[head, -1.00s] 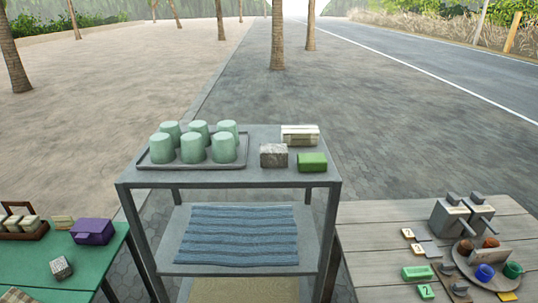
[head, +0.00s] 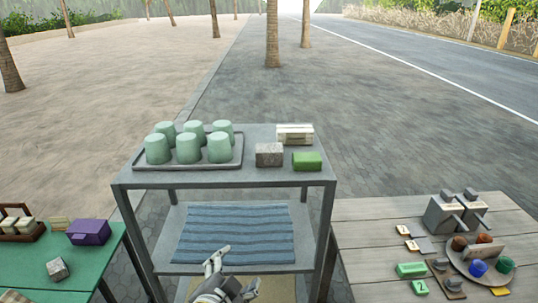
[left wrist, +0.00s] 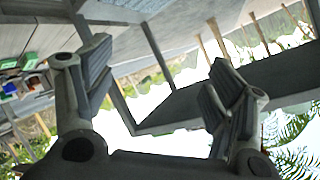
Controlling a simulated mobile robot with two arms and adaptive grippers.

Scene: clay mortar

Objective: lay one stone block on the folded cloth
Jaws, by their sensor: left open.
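A grey speckled stone block (head: 269,154) sits on the top of the metal shelf rack, between the tray of cups and a green block. A second speckled block (head: 58,269) lies on the green table at left. The blue striped cloth (head: 235,233) lies flat on the rack's middle shelf, with nothing on it. My left gripper (head: 238,268) is open and empty, in front of the cloth's lower edge in the head view. Its spread fingers also show in the left wrist view (left wrist: 157,68), with nothing between them. My right gripper is not in view.
The rack top (head: 225,178) also holds a tray (head: 140,163) of several green cups, a green block (head: 307,161) and a pale bundle (head: 294,134). The top overhangs the cloth shelf between the legs. A wooden table (head: 375,235) with many small items stands at right.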

